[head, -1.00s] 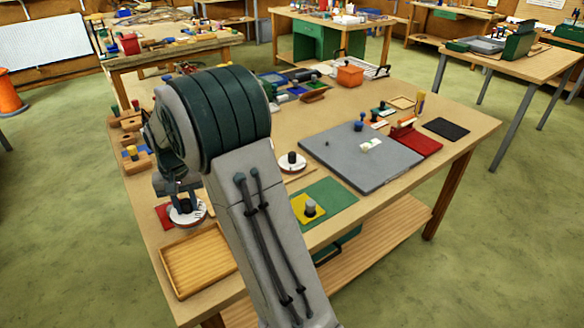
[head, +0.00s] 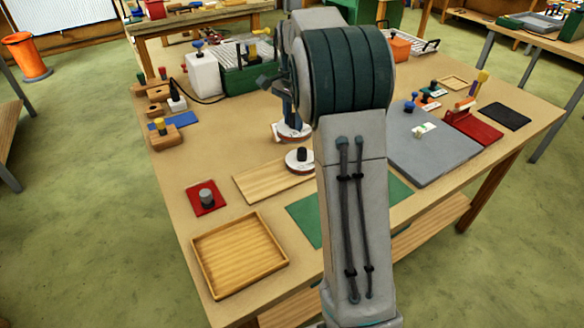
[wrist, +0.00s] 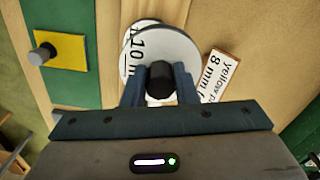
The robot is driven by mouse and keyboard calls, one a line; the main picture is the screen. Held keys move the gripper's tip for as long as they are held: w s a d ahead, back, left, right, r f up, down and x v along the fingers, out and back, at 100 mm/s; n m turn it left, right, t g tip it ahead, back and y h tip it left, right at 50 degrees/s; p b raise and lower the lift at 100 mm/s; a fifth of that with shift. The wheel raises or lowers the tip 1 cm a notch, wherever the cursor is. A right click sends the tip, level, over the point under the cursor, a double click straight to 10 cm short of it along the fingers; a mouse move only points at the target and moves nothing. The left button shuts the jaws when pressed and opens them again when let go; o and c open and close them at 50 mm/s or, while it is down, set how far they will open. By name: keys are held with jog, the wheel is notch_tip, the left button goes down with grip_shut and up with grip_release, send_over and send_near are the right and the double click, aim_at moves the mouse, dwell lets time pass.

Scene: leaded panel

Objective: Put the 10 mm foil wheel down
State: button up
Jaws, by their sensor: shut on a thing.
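My gripper (wrist: 160,90) is shut on the black knob (wrist: 160,80) of a white, round foil wheel (wrist: 178,45). Lettering at the wheel's left edge reads "10 m", partly covered. In the head view the held wheel (head: 291,134) is below my gripper, beyond the wooden board (head: 268,181). I cannot tell whether it touches the table. A second white wheel with a black knob (head: 299,158) sits on the board, partly hidden by my arm.
A red pad with a grey-knobbed piece (head: 206,197) and an empty wooden tray (head: 238,255) are at front left. A green mat (head: 302,217) is partly behind my arm. The wrist view shows a yellow pad (wrist: 68,52) and a label reading "8 mm" (wrist: 219,78).

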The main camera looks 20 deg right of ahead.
jog(key=s+a+f, duration=0.1)
jog(key=a+f, duration=0.1)
jog(key=a, duration=0.1)
jog(key=s+a+f, duration=0.1)
jog(key=a+f, duration=0.1)
jog(key=a, duration=0.2)
jog(key=s+a+f+p, duration=0.1)
jog(key=s+a+f, duration=0.1)
jog(key=a, duration=0.1)
jog(key=shift+a+f, duration=0.15)
jog(key=shift+a, duration=0.1)
jog(key=shift+a+f, duration=0.15)
jog(key=shift+f, duration=0.05)
jog(key=shift+f+p, duration=0.35)
jog(key=shift+f, duration=1.6)
jog(key=shift+f, duration=0.2)
jog(key=o, duration=0.9)
